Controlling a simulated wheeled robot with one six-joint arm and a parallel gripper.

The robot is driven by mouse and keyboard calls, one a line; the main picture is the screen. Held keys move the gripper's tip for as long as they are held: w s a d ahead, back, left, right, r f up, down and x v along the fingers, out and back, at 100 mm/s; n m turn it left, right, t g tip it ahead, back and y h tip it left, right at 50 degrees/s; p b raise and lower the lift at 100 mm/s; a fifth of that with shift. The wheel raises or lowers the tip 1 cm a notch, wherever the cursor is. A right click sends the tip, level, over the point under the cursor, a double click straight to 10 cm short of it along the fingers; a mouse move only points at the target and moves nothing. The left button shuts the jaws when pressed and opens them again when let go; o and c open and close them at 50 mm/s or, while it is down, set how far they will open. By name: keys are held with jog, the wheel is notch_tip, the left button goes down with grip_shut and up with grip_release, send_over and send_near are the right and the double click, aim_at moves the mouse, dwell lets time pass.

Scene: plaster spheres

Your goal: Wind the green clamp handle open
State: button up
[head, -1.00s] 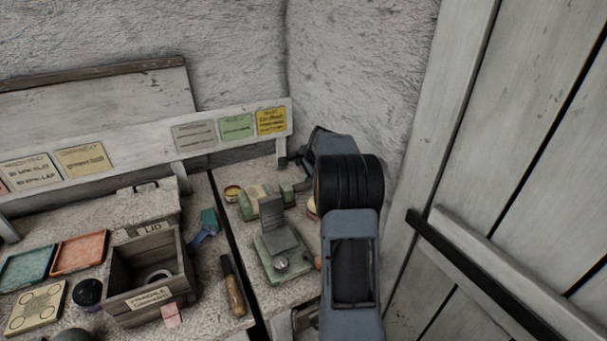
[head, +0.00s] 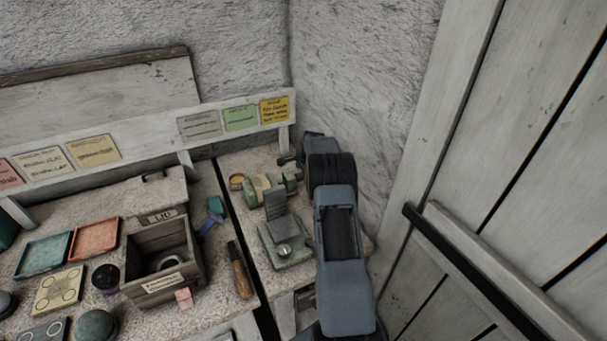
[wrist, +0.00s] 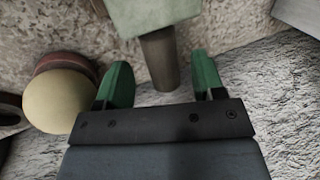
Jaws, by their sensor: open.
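In the wrist view my gripper (wrist: 161,66) is open, with one green fingertip on each side of a grey-brown round bar (wrist: 160,58). The bar sticks out from a pale green block (wrist: 150,14) at the top edge. Gaps show between the bar and both fingers. I cannot tell whether this bar is part of the clamp handle. In the head view a green bench device (head: 262,188) stands on the right-hand bench, left of my arm. My arm hides its right side, and my fingers cannot be made out there.
A pale sphere (wrist: 60,100) sits close left of my fingers in the wrist view. A wooden box (head: 160,262) stands on the left bench. The wall and plank door (head: 500,150) bound the right side.

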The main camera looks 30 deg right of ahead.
jog(key=shift+x, duration=1.3)
jog(key=shift+c, duration=0.4)
jog(key=c, duration=0.9)
jog(key=shift+o, duration=0.2)
jog(key=t+b, duration=0.1)
jog(key=b, duration=0.2)
jog(key=shift+f, duration=0.4)
jog(key=shift+t+b, duration=0.4)
jog(key=shift+b, duration=0.7)
jog(key=t+b, duration=0.1)
jog(key=b, duration=0.2)
jog(key=shift+s+r, duration=0.1)
jog(key=shift+r, duration=0.25)
